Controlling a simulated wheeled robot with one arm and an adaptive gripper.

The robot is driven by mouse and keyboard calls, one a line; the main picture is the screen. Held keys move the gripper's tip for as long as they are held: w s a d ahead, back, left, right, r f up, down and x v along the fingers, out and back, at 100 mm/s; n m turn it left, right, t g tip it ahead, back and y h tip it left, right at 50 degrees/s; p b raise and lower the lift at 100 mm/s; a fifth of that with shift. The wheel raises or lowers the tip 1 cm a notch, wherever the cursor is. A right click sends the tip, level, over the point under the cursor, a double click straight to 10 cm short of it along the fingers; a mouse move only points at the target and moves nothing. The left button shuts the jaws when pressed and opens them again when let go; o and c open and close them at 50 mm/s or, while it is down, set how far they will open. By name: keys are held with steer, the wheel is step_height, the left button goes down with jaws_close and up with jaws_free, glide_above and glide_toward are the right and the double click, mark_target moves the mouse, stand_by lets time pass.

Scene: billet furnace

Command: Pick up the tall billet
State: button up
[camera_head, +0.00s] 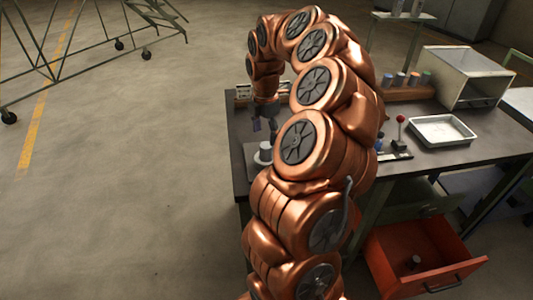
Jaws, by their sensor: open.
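My gripper (265,122) hangs from the copper arm over the left part of the dark bench (472,117), fingers pointing down. Its fingers are apart, and I see nothing held between them. Below it, a small pale cylinder (265,148) stands upright on a round light base. Several short cylinders with coloured tops, one of them blue (426,77), stand in a row at a brown rack behind my arm. A small dark object (414,262) is in the open red drawer. I cannot tell which of these, if any, is the tall billet. My arm hides the middle of the bench.
A grey-white box furnace (466,75) stands at the back right of the bench. A white tray (443,131) lies in front of it, with a red-knobbed lever (401,130) to its left. The open red drawer (389,269) juts out below.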

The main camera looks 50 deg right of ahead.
mark_target(266, 145)
steer(key=shift+s+f+p, duration=0.2)
steer(key=shift+f+p, duration=0.85)
steer(key=shift+f, duration=1.75)
jaws_close()
